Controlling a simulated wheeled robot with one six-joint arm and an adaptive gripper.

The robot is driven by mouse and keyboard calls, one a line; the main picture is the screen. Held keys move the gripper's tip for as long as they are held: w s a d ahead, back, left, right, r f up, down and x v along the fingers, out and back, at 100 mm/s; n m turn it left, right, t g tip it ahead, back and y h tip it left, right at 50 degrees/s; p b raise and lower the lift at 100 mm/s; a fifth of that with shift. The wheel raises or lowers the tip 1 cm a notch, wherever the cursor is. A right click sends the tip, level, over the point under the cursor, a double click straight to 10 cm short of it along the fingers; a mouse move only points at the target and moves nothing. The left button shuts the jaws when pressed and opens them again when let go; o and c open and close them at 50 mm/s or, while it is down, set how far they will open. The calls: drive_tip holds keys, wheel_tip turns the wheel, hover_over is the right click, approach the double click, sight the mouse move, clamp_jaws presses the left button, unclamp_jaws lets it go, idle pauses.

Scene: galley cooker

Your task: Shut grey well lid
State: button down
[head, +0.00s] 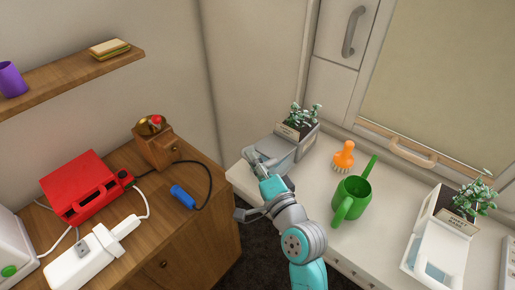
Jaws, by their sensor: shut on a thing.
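A grey planter (304,139) with a leafy plant and a small label stands at the back left of the pale counter. Its grey well lid (275,147) is on the planter's left part, facing me. My gripper (256,160) is at the lid's near left edge and is shut on it. The fingers and wrist cover part of the lid's edge and the well. I cannot tell from this view how far the lid is raised.
An orange brush (343,155) and a green watering can (351,196) stand right of my arm on the pale counter (385,185). A white planter (436,247) stands farther right. A wooden cabinet (185,232) with a red appliance (84,185) is at left, across a dark gap.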

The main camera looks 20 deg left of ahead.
drive_tip(key=shift+s+f, duration=0.15)
drive_tip(key=shift+f, duration=1.2)
drive_tip(key=c, duration=1)
unclamp_jaws()
drive_tip(key=shift+c, duration=0.2)
drive_tip(key=v, duration=1.2)
